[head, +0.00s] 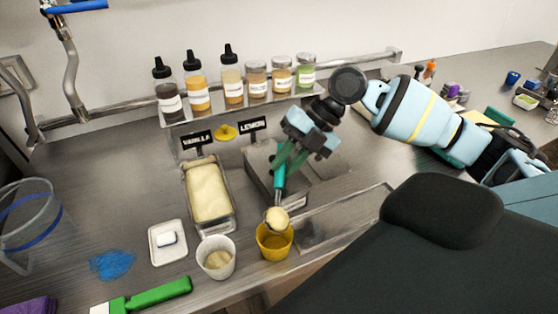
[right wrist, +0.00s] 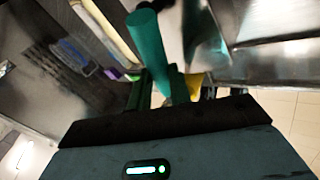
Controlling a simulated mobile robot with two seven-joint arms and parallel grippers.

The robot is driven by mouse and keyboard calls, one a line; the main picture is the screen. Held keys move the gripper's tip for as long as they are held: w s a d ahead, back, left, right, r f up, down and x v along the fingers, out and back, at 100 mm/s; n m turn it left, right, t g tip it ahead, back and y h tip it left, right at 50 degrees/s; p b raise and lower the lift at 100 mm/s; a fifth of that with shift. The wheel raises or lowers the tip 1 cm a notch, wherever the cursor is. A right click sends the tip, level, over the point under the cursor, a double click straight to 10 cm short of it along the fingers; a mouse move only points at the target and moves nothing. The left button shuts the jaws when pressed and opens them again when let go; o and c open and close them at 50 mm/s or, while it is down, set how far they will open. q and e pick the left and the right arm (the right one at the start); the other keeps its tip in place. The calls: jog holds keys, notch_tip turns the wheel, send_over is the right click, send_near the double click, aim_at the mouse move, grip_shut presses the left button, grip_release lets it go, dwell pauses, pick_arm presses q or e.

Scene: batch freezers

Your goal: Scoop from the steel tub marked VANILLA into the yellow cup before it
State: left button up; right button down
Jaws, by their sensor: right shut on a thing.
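My right gripper (head: 290,157) is shut on the teal handle of a scoop (head: 279,185). The handle also shows between the fingers in the right wrist view (right wrist: 147,42). The scoop points down, with a pale cream-coloured ball (head: 277,218) at its lower end, at the mouth of the yellow cup (head: 274,244). I cannot tell whether the ball touches the cup. My left gripper is not in view.
A white cup (head: 216,262) with pale contents stands left of the yellow cup. A white dish (head: 155,252), a blue patch (head: 112,264) and a green-handled tool (head: 158,294) lie further left. Bottles and jars (head: 231,80) line the back shelf. A LEMON sign (head: 252,126) stands behind the scoop.

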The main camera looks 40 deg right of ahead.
jog(key=shift+s+d+f+t+y+b, duration=0.2)
jog(key=shift+f+t+y+b, duration=0.25)
jog(key=shift+y, duration=0.25)
jog(key=shift+d+t+y, duration=0.1)
jog(key=shift+t+y, duration=0.15)
jog(key=shift+y, duration=0.15)
jog(key=shift+s+n+t+y, duration=0.1)
jog(key=shift+n+t+y, duration=0.2)
jog(key=shift+y, duration=0.2)
jog(key=shift+d+f+t+y+p, duration=0.15)
jog(key=shift+t+y+p, duration=0.15)
jog(key=shift+t+y, duration=0.15)
jog(key=shift+f+t+y+b, duration=0.35)
jog(key=shift+f+y, duration=0.05)
jog(key=shift+y, duration=0.25)
jog(key=shift+s+d+f+n+y+b, duration=0.2)
jog(key=shift+n+y+b, duration=0.25)
jog(key=shift+b, duration=0.3)
jog(key=shift+a+t+y+b, duration=0.1)
jog(key=shift+t+y+b, duration=0.2)
jog(key=shift+y, duration=0.05)
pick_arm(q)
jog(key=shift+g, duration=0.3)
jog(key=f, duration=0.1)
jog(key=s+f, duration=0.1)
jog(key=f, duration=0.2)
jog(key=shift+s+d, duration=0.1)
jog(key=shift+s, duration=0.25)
pick_arm(e)
jog(key=shift+r, duration=0.1)
